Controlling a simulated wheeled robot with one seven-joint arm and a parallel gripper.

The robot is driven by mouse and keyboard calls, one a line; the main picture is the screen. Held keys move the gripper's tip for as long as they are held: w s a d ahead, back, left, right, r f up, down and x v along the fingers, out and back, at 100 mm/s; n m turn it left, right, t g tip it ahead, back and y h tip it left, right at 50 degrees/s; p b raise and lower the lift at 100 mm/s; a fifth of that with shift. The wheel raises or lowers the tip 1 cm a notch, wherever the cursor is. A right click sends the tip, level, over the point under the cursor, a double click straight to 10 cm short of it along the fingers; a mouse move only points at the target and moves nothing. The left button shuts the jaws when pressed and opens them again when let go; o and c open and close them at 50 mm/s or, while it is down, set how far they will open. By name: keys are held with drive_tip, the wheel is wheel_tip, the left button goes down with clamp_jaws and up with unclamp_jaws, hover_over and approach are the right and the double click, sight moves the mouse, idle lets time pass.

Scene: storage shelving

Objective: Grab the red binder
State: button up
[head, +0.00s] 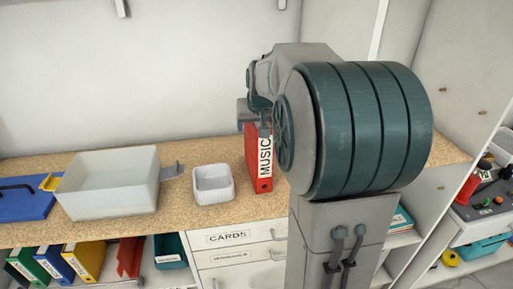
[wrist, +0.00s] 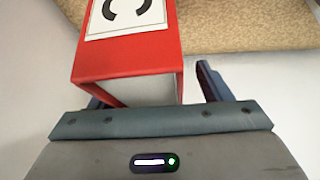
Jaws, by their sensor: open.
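The red binder (head: 262,172) stands upright on the wood-coloured worktop in the head view, with a white spine label reading MUSIC. My arm hides part of it and most of my gripper. In the wrist view the binder (wrist: 125,62) shows close up, its top end reaching in between the two fingers of my gripper (wrist: 155,88). The gripper is open. The left finger is close beside the binder, largely behind it. The right finger stands apart from it, with a visible gap.
On the worktop (head: 215,215), a small white basket (head: 213,183) stands left of the binder. A pale translucent bin (head: 112,185) and a blue case (head: 27,200) stand further left. Several binders, including a yellow one (head: 88,260), sit on the shelf below. A wall rises behind.

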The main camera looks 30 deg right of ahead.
clamp_jaws()
drive_tip(key=shift+r, duration=0.1)
drive_tip(key=shift+r, duration=0.15)
